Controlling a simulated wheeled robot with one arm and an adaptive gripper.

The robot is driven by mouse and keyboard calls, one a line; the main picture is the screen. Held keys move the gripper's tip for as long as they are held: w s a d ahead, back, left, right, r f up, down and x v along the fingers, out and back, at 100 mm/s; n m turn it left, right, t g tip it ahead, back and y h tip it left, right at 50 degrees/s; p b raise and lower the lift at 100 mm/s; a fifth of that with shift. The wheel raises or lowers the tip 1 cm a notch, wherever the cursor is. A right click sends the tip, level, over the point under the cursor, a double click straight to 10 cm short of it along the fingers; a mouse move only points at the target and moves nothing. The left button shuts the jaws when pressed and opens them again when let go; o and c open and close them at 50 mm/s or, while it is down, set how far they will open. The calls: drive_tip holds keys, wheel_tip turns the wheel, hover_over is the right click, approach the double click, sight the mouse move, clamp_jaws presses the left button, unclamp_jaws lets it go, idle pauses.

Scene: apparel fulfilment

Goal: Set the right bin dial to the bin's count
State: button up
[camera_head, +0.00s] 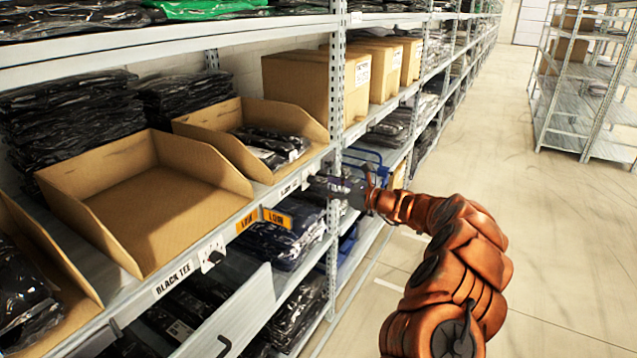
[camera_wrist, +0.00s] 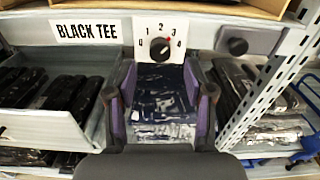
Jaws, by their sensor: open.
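The right bin (camera_head: 215,137) is an open cardboard tray holding a few dark bagged garments (camera_head: 270,143); I cannot tell their exact number. In the wrist view, the right bin dial (camera_wrist: 160,48) is a dark knob on a white plate with numbers 0 to 4. Its red mark points up and right, toward 3. A BLACK TEE label (camera_wrist: 86,31) is left of it. My gripper (camera_wrist: 160,100) is open and empty, its fingers apart below the dial and not touching it. In the head view, my gripper (camera_head: 335,186) is at the shelf edge by the upright and hides the dial.
The left bin (camera_head: 150,205) is empty, with its own dial (camera_head: 211,254) and BLACK TEE label. Orange LOW tags (camera_head: 277,218) hang at the shelf edge. A perforated upright (camera_wrist: 268,85) and a dark round part on a grey plate (camera_wrist: 240,46) are close on the right. The aisle floor (camera_head: 480,130) is clear.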

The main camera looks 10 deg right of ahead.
sight(315, 181)
drive_tip(key=shift+x, duration=2)
clamp_jaws()
